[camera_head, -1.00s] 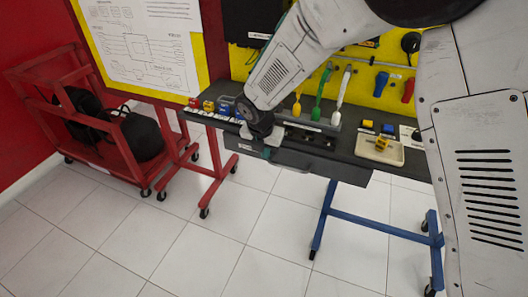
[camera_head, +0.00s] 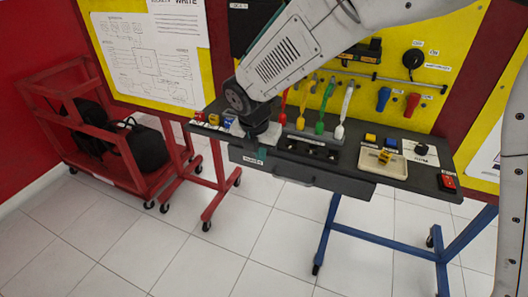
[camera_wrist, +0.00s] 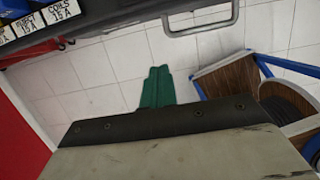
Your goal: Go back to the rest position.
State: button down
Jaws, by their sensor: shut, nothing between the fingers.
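My gripper (camera_head: 262,154) points down at the front edge of the dark bench (camera_head: 350,185), its green fingers together and holding nothing. In the wrist view the green fingers (camera_wrist: 157,75) show closed above the white tiled floor. My arm comes in from the upper right and bends down to the gripper, hiding part of the bench and the yellow panel. I cannot tell how far the fingers are from the bench edge.
Red, yellow, green and white levers (camera_head: 322,118) stand on the bench behind my gripper. Coloured blocks (camera_head: 213,119) lie left of it, a cream tray (camera_head: 384,165) right. A red cart (camera_head: 88,173) with black bags stands at left. The floor (camera_head: 225,262) in front is clear.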

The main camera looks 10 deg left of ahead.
jog(key=s+d+r+m, duration=0.4)
jog(key=s+d+m, duration=0.5)
jog(key=d+m, duration=0.2)
jog(key=s+d+r+m, duration=0.5)
jog(key=s+d+m, duration=0.4)
jog(key=d+m, duration=0.2)
jog(key=s+d+r+m+g, duration=0.1)
jog(key=s+d+r+m, duration=0.4)
jog(key=s+d+m, duration=0.4)
jog(key=d+m, duration=0.1)
jog(key=d, duration=0.2)
jog(key=shift+d+m+y, duration=0.3)
jog(key=shift+m+y, duration=0.1)
jog(key=shift+r, duration=0.1)
